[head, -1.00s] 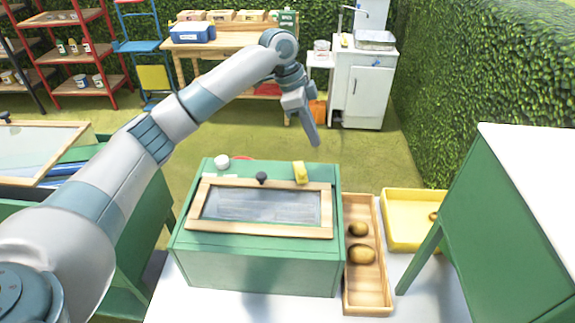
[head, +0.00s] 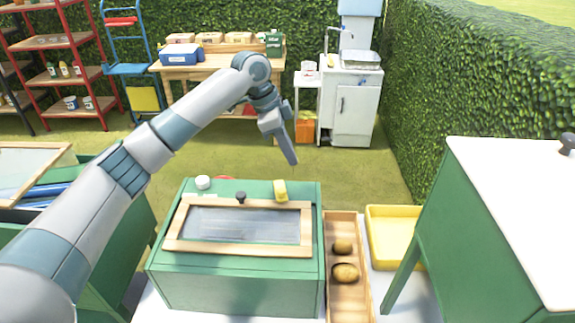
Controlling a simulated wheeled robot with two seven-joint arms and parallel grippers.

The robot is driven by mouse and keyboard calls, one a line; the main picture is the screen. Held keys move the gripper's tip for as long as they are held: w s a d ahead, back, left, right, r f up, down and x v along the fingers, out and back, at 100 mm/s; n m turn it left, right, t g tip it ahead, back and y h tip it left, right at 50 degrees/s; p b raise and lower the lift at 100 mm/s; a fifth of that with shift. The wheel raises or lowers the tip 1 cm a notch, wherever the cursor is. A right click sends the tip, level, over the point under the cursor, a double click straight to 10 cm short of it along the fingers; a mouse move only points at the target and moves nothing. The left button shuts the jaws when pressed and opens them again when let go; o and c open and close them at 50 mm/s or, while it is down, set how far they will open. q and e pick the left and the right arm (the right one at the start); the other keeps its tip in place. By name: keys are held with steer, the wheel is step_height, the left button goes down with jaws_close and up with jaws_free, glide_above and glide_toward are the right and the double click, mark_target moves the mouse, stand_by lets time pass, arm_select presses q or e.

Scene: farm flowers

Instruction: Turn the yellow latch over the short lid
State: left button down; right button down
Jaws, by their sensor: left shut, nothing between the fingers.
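A green box (head: 230,283) stands on a white table in the head view. Its top carries a wood-framed glass lid (head: 244,245) with a dark knob (head: 240,197) at its far edge. The yellow latch (head: 280,191) sits at the far right of the lid and reaches its frame. Whether it overlaps the frame is hard to tell. My left gripper (head: 291,157) is shut and empty, pointing down, above and beyond the latch, apart from it. My right gripper is not in view.
A wooden tray (head: 348,304) with two potatoes (head: 344,272) is right of the box. A yellow tray (head: 392,209) and a green cabinet (head: 469,250) with white top stand farther right. A white round item (head: 203,182) sits at the box's far left.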

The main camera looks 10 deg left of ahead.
mark_target(280, 190)
arm_select(q)
steer(key=p+x, duration=0.2)
steer(key=x, duration=0.1)
steer(key=a+p+x, duration=0.1)
steer(key=p+x, duration=0.1)
steer(key=x, duration=0.1)
steer(key=a+p+x, duration=0.1)
steer(key=p+x, duration=0.1)
steer(key=x, duration=0.1)
steer(key=shift+s+f, duration=0.35)
steer(key=shift+f, duration=0.05)
steer(key=shift+s+a+f+p, duration=0.2)
steer(key=shift+a+p, duration=0.25)
steer(key=shift+a, duration=0.15)
steer(key=shift+a+f, duration=0.1)
